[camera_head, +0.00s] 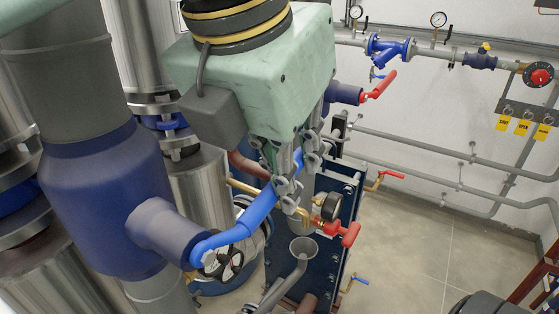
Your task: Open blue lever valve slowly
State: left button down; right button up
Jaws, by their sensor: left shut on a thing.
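The blue lever (240,228) is a long bent handle. Its lower end meets the end of a dark blue side stub (172,234) on a thick vertical pipe (95,200) at the left. The lever slants up and to the right from there. My left gripper (287,178), with a pale green body and grey jointed fingers, is above the lever's upper right end. Its fingers are shut on that end. The fingers partly hide the lever's tip. My right gripper is not in view.
A pressure gauge (327,206) and a red-handled valve (340,234) sit just right of the fingers. A grey funnel (303,248) is below them. A dark blue plate frame (345,205) stands behind. Another red lever (381,84) is at the back. Open floor (430,235) lies to the right.

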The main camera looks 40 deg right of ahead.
aim_at(250, 209)
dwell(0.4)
pick_arm(q)
jog(key=shift+b, duration=0.35)
jog(key=b, duration=0.1)
jog(key=r+h+b, duration=0.1)
jog(key=shift+a+t+b, duration=0.2)
jog(key=shift+t+b, duration=0.1)
jog(key=shift+b, duration=0.05)
jog(key=shift+r+h, duration=0.15)
jog(key=shift+h, duration=0.15)
jog(key=shift+r, duration=0.15)
jog(key=c, duration=1.7)
grip_release()
jog(key=shift+c, duration=0.2)
jog(key=v, duration=1.2)
